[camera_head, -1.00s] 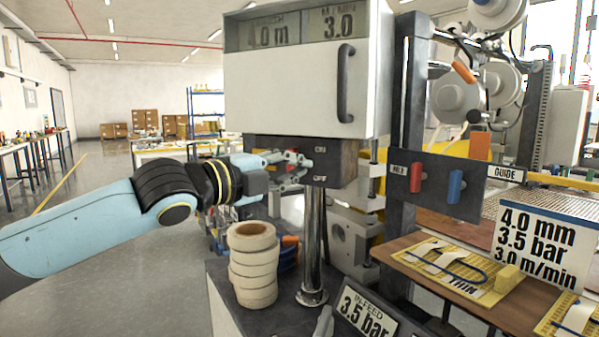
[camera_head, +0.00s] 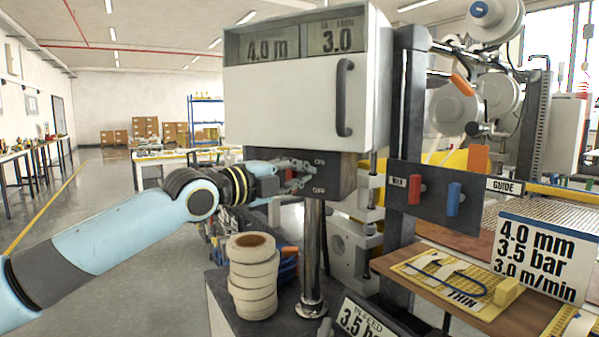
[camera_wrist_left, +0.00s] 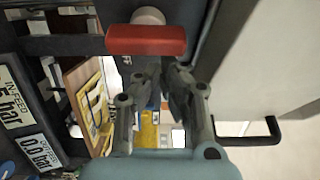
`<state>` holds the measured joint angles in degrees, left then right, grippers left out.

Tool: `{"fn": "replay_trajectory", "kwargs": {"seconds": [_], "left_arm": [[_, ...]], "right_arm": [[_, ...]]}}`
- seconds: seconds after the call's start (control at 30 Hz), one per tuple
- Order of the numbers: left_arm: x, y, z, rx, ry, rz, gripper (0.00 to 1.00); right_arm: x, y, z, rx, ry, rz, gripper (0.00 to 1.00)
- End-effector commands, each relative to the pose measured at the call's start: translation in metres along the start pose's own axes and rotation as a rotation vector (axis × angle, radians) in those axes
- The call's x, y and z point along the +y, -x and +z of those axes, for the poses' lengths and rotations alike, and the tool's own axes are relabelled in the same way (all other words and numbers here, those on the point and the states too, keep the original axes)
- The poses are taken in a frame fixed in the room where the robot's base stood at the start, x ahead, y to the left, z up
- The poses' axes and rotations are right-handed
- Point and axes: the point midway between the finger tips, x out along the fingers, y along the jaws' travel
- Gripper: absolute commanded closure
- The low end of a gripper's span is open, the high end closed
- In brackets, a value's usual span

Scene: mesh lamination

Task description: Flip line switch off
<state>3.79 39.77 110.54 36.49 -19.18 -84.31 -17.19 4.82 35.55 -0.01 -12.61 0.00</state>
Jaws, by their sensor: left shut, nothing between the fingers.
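The line switch panel (camera_head: 336,186) is a dark box under the white cabinet, marked ON above and OFF below. The switch's red handle (camera_wrist_left: 146,40) is a thick bar on a pale round hub in the left wrist view. In the head view only a little red (camera_head: 290,175) shows behind my fingers. My left gripper (camera_head: 308,170) is at the panel front, beside the ON and OFF marks. Its fingers are shut and empty. In the left wrist view the fingertips (camera_wrist_left: 165,66) lie just below the red bar; I cannot tell whether they touch. My right gripper is out of view.
The white cabinet (camera_head: 290,95) with a dark handle overhangs the panel. A metal post (camera_head: 313,250) stands below it, next to a stack of tape rolls (camera_head: 253,285). A red and a blue lever sit on a dark plate (camera_head: 432,205) to the right. Open floor lies left.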

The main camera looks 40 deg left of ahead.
Motion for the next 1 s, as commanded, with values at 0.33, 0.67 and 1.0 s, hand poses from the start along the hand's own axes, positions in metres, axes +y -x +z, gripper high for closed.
{"fn": "replay_trajectory", "kwargs": {"seconds": [0.33,0.67,1.0], "left_arm": [[0.0003,0.0001,-0.0001,0.0,0.01,-0.003,1.0],[-0.0013,0.0004,0.0007,0.0,0.067,-0.022,1.0],[-0.0029,0.0006,0.0014,-0.001,0.123,-0.042,1.0]], "right_arm": [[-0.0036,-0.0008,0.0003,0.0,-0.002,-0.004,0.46],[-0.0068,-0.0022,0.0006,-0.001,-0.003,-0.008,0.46],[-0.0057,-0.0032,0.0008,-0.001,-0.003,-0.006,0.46]]}}
